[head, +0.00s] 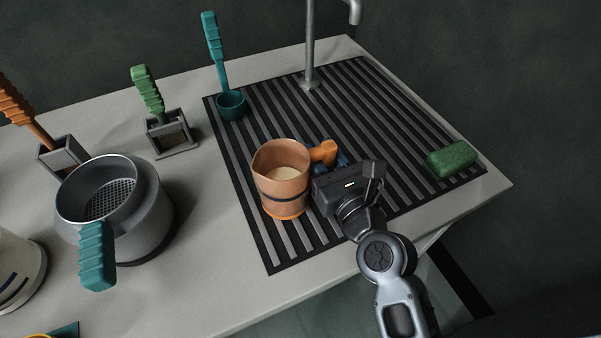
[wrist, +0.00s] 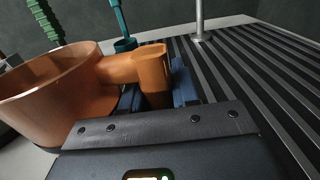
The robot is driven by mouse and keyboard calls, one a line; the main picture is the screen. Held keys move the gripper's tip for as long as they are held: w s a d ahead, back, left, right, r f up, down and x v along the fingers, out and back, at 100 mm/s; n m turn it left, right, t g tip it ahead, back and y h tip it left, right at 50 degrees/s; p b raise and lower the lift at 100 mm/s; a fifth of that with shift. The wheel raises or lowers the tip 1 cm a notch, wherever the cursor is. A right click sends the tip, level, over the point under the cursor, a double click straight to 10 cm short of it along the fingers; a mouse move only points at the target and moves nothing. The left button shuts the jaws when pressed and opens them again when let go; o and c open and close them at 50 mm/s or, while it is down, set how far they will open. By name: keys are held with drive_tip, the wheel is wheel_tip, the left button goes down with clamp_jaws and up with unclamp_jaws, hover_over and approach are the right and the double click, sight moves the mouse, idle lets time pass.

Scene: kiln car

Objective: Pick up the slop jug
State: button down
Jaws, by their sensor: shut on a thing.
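The slop jug (head: 283,185) is a brown-orange mug-like jug with a dark band and pale liquid inside. It stands upright on the slatted black drain rack, or very close above it; I cannot tell which. Its orange handle (head: 324,152) points right, towards my gripper (head: 330,160). In the wrist view the jug's body (wrist: 45,95) fills the left side. There my gripper (wrist: 158,88) has its blue-padded fingers on either side of the handle (wrist: 151,75), shut on it. The jug's underside is hidden in the wrist view.
The drain rack (head: 262,228) also bears a green sponge (head: 452,159) at right and a teal cup-shaped ladle (head: 231,104) at back left. A tap (head: 310,50) rises behind. A grey pot with a strainer (head: 150,215) and boxed brushes (head: 172,138) stand left.

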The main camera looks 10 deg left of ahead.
drive_tip(key=shift+r, duration=0.2)
drive_tip(key=shift+r+p, duration=0.55)
drive_tip(key=shift+r, duration=0.1)
drive_tip(key=s+d+r+p, duration=0.2)
drive_tip(key=s+d+r, duration=0.3)
drive_tip(key=d+r, duration=0.4)
drive_tip(key=shift+s+d+r, duration=0.25)
drive_tip(key=shift+s+d, duration=0.15)
drive_tip(key=shift+d, duration=0.15)
drive_tip(key=c, duration=1.4)
unclamp_jaws()
clamp_jaws()
